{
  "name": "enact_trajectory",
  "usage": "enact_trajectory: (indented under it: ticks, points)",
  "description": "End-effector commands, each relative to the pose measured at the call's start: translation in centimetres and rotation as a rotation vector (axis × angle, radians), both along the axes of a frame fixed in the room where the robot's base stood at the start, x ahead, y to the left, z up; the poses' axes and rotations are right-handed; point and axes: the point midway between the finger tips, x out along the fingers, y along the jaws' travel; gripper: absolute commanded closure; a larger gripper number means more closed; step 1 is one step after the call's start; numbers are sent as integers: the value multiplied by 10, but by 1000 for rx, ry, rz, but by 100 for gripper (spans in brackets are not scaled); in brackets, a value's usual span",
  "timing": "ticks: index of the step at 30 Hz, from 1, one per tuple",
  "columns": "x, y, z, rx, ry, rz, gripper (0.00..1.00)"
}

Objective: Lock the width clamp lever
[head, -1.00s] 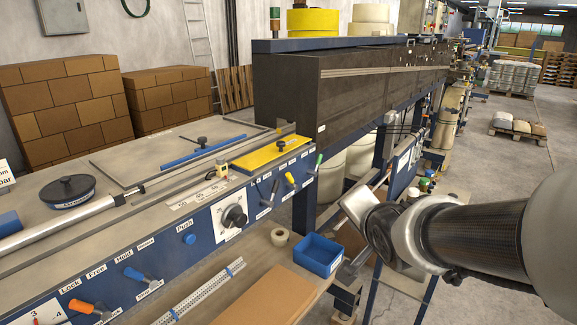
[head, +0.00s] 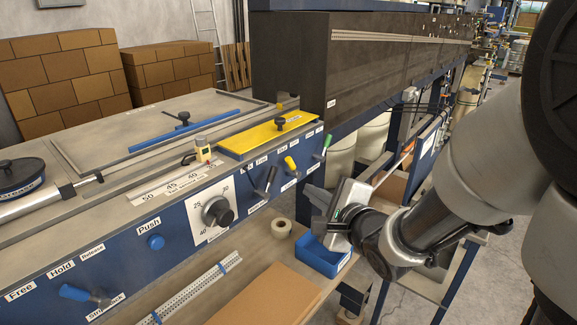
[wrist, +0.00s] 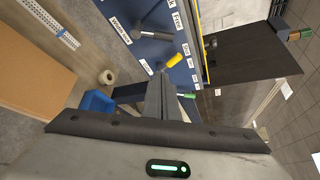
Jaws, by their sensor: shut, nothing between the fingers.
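The width clamp lever appears to be the black-handled lever (head: 266,180) on the blue front panel, left of the yellow lever (head: 290,165). In the wrist view the black lever (wrist: 148,35) stands out from the panel at the top middle, between a width label and a "Free" label. Its tip seems apart from my gripper. My gripper (wrist: 172,92) is shut and empty, below the yellow lever (wrist: 174,61) in that view. In the head view my gripper's body (head: 342,215) is at the panel's right end, above the blue bin; its fingertips are hard to make out.
A green lever (head: 326,144) stands at the panel's right end, and a round dial (head: 217,212) is left of the black lever. A blue bin (head: 318,258), a tape roll (head: 281,228) and a cardboard sheet (head: 262,293) lie on the lower shelf. A blue lever (head: 77,292) is far left.

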Motion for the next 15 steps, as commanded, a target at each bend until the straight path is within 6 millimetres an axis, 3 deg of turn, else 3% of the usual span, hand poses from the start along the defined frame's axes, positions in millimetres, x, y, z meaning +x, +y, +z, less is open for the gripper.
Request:
enact_trajectory:
  ticks: [7,15]
  points:
    - [13,6,-6,-2,0,2,100]
    - [61,30,-20,-2,0,3,100]
